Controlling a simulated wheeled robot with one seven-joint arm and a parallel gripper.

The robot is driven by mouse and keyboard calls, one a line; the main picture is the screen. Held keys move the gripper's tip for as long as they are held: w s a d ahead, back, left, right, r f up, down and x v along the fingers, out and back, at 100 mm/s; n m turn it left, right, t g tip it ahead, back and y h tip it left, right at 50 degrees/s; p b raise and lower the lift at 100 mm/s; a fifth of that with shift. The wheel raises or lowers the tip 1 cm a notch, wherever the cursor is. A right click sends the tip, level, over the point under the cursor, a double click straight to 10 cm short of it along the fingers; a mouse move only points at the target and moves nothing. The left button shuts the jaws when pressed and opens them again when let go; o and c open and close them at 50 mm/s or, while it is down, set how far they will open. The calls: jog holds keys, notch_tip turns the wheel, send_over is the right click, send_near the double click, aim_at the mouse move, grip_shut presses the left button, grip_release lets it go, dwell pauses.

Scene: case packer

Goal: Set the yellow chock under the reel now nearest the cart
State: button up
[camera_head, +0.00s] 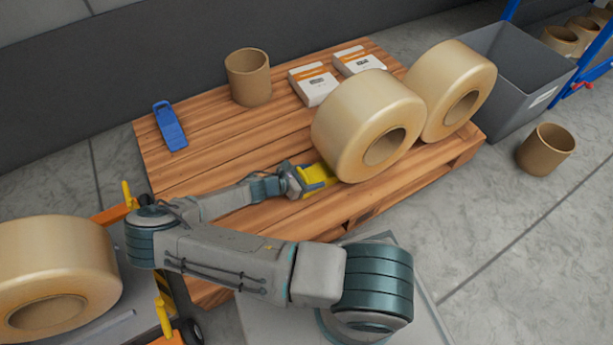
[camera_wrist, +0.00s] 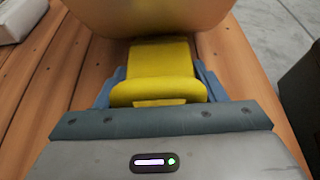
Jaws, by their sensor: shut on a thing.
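My gripper (camera_head: 304,182) is shut on the yellow chock (camera_head: 317,174), low over the wooden pallet (camera_head: 210,182). In the wrist view the yellow chock (camera_wrist: 160,75) sits between my two fingers, its far end at the lower edge of a tan reel (camera_wrist: 150,15). I cannot tell whether it touches the reel. That reel (camera_head: 345,120) stands on the pallet, just right of my gripper. A second reel (camera_head: 442,78) stands behind it to the right. A third reel (camera_head: 60,255) is on the cart (camera_head: 130,330) at the lower left.
A blue wedge-like piece (camera_head: 170,126), a cardboard core (camera_head: 248,78) and two white boxes (camera_head: 314,86) (camera_head: 357,61) are on the pallet. A grey bin (camera_head: 515,75) and another core (camera_head: 546,149) are on the floor at right. The pallet's left part is mostly clear.

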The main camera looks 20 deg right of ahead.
jog(key=shift+d, duration=0.15)
jog(key=o, duration=1.5)
jog(key=shift+f, duration=0.1)
jog(key=shift+o, duration=0.2)
jog(key=p+v, duration=0.5)
jog(key=v, duration=0.9)
